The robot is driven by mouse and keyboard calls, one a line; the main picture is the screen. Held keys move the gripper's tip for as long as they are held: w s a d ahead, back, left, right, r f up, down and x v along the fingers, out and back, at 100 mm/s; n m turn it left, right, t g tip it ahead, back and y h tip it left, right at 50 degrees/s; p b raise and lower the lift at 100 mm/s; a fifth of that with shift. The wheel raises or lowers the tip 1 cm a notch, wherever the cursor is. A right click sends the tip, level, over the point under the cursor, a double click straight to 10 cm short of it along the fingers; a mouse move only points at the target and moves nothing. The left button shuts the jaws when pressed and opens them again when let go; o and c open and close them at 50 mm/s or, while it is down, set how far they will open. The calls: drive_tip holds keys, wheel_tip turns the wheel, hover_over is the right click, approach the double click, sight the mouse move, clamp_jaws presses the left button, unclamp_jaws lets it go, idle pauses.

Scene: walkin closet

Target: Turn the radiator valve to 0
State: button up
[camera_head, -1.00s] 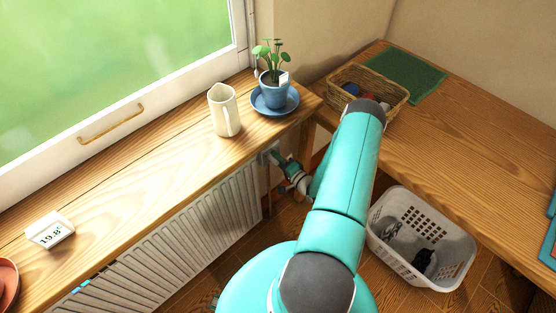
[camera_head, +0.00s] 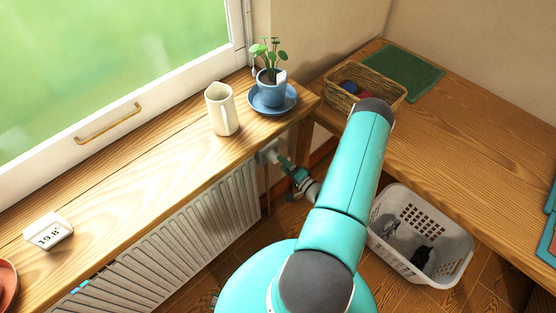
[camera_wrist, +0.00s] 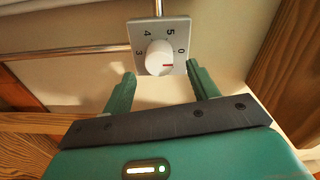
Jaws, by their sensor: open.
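The numbers 3, 4, 5 and 0 show around the knob. The knob's red mark points to the right, a little below the 0. My gripper (camera_wrist: 160,72) is open, with one green finger to each side, just short of the knob; nothing is between the fingers. In the head view, my gripper (camera_head: 285,164) reaches toward the valve (camera_head: 266,152) at the radiator's right end, under the sill; the dial's face is hidden there.
The radiator (camera_head: 190,232) runs under the wooden sill (camera_head: 140,190). On the sill are a cream jug (camera_head: 222,110), a potted plant (camera_head: 271,90) on a blue saucer and a thermometer display (camera_head: 48,231). A desk (camera_head: 470,130) and white basket (camera_head: 425,250) are on the right.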

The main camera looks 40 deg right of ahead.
drive_tip(key=s, duration=0.8)
drive_tip(key=shift+s+r, duration=0.15)
drive_tip(key=shift+s, duration=0.25)
